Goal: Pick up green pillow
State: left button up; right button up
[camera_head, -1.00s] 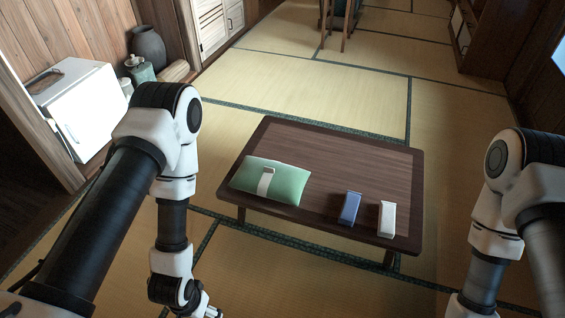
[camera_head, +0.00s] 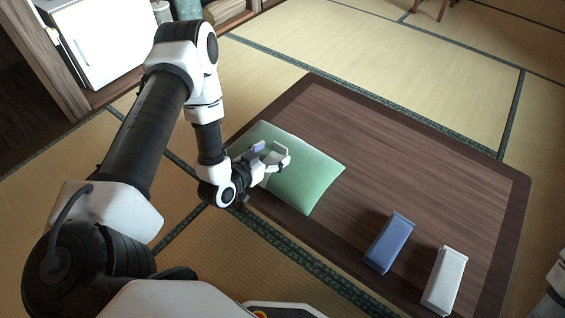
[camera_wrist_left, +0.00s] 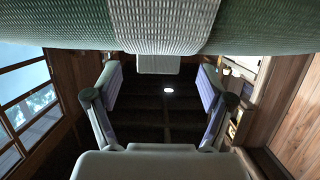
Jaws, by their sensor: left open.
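The green pillow (camera_head: 312,178) lies on the left end of the low dark wooden table (camera_head: 400,150). My left gripper (camera_head: 270,153) is over the left part of the pillow in the head view, with its fingers apart. It hides part of the pillow, including the pale band. In the left wrist view the pillow (camera_wrist_left: 60,22) fills the top edge, very close, with a pale woven band (camera_wrist_left: 165,20) across its middle. The open fingers (camera_wrist_left: 160,88) show below it with nothing gripped. I cannot tell whether they touch the pillow.
A white cabinet (camera_head: 100,40) stands at the upper left. Tatami floor (camera_head: 400,60) surrounds the table.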

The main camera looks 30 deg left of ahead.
aim_at(280, 148)
pick_arm(q)
jog(key=b+x, duration=0.1)
jog(key=x, duration=0.3)
jog(key=shift+d+r, duration=0.1)
grip_shut()
jog(key=shift+r, duration=0.1)
